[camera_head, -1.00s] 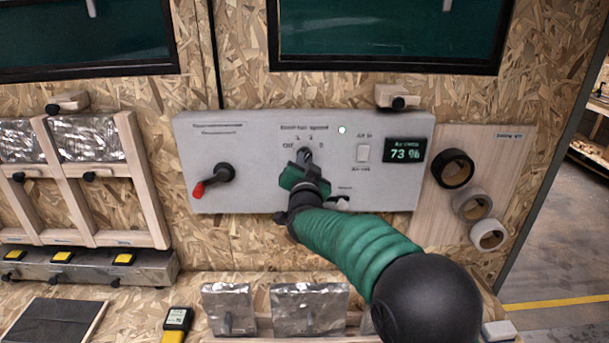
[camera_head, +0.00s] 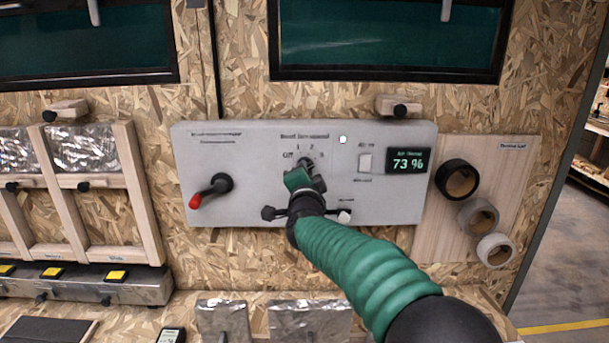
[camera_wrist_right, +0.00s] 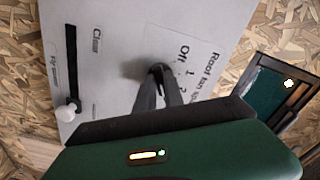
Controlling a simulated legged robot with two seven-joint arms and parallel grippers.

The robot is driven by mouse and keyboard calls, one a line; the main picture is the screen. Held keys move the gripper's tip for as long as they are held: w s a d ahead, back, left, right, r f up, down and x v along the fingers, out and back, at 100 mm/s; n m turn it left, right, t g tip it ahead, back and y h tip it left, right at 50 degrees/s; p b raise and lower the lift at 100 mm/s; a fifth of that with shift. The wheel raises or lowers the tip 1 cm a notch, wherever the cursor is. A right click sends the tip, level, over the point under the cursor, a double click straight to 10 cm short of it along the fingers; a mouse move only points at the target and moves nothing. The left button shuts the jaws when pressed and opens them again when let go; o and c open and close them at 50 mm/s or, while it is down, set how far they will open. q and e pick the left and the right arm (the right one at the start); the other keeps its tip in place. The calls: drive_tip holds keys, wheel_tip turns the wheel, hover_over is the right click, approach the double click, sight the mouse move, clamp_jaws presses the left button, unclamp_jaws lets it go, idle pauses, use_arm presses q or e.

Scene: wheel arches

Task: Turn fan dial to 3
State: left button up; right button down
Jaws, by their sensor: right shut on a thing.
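The roof fan dial (camera_head: 306,160) sits in the upper middle of the grey control panel (camera_head: 255,200), with marks Off, 1, 2 and 3 around it. My right gripper (camera_head: 308,168) is at the dial, its fingers shut on it. In the right wrist view my right gripper (camera_wrist_right: 158,78) reaches to the panel beside the Off and 1 marks, and its fingers hide most of the dial (camera_wrist_right: 157,68). Which mark the dial points to cannot be told. My left gripper is not in view.
A red-tipped lever (camera_head: 210,190) is left of the dial. A white rocker switch (camera_head: 365,162) and a display reading 73 % (camera_head: 408,160) are to the right. A slider with a white knob (camera_head: 344,216) is below. Tape rolls (camera_head: 478,217) hang at right.

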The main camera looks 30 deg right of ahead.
drive_tip(key=shift+w+a+f, duration=0.1)
drive_tip(key=shift+f, duration=0.35)
drive_tip(key=c, duration=1.4)
unclamp_jaws()
drive_tip(key=shift+r, duration=0.1)
drive_tip(key=shift+c, duration=0.2)
drive_tip(key=shift+r, duration=0.1)
drive_tip(key=shift+r, duration=0.1)
drive_tip(key=b+v, duration=0.1)
drive_tip(key=v, duration=1.5)
drive_tip(key=shift+s, duration=0.4)
